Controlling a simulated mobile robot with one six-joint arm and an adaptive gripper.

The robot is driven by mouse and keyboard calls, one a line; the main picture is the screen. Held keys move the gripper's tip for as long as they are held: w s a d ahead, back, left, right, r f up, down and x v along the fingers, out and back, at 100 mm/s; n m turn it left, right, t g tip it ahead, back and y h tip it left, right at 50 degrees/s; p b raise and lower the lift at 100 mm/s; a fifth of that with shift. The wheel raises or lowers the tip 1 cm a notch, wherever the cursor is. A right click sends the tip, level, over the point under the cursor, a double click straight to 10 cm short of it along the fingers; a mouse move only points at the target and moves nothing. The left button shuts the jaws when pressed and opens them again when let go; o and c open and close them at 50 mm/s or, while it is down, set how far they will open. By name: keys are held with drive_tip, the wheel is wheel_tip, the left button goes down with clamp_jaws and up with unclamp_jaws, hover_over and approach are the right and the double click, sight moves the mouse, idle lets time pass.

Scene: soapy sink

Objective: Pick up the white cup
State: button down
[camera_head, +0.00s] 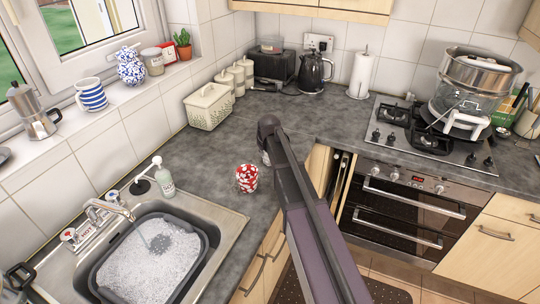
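My arm reaches up from the bottom right of the middle to a dark joint over the grey worktop. The fingers of my gripper do not show; the arm hides what is behind it. A small pale thing (265,157) shows at the left edge of the arm, mostly hidden; I cannot tell whether it is the white cup. A red cup with white patterning (247,178) stands on the worktop just left of the arm. No other plain white cup shows clearly.
A sink with a grey basin of suds (150,258) lies at lower left. A soap bottle (165,181) stands behind it. A hob (425,130) is right. The worktop between is mostly clear.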

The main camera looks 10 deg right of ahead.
drive_tip(key=shift+r, duration=0.1)
idle(0.4)
wheel_tip(320, 180, up, 2)
drive_tip(key=p, duration=0.2)
drive_tip(key=shift+r+p, duration=0.25)
drive_tip(key=shift+p, duration=0.1)
drive_tip(key=shift+s+d+r+p, duration=0.1)
drive_tip(key=shift+s+r+p, duration=0.3)
drive_tip(key=shift+r+p, duration=0.25)
drive_tip(key=s+d+r+p, duration=0.1)
drive_tip(key=s+d, duration=0.3)
drive_tip(key=s, duration=1)
drive_tip(key=shift+s, duration=0.3)
drive_tip(key=shift+s, duration=0.1)
